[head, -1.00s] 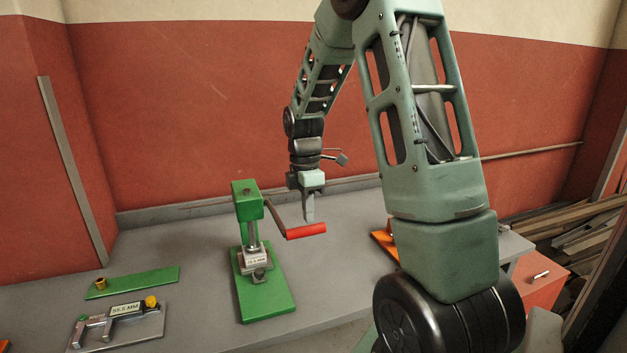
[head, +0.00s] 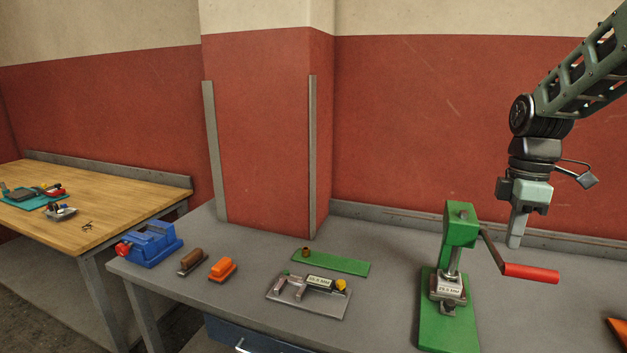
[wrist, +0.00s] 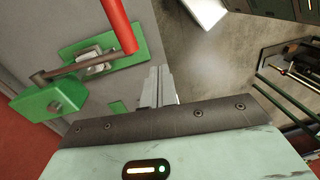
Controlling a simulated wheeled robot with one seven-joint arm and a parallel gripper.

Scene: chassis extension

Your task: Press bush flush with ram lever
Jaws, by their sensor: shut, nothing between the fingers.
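The green arbor press (head: 460,225) stands on its green base plate (head: 447,330) on the grey bench. Its ram lever slopes down to the right and ends in a red handle (head: 531,272). A metal block with a label (head: 447,288) sits under the ram; whether a bush is in it is too small to tell. A brass bush (head: 306,252) stands on a green strip (head: 345,263). My gripper (head: 514,240) is shut and empty, pointing down above and behind the handle. In the wrist view the closed fingers (wrist: 158,88) are beside the red handle (wrist: 119,22), apart from it.
A gauge on a plate (head: 312,296), an orange-handled tool (head: 222,269), a brown-handled tool (head: 192,261) and a blue vise (head: 150,243) are on the bench to the left. A wooden table (head: 110,205) stands further left. An orange item (head: 617,333) is at the right edge.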

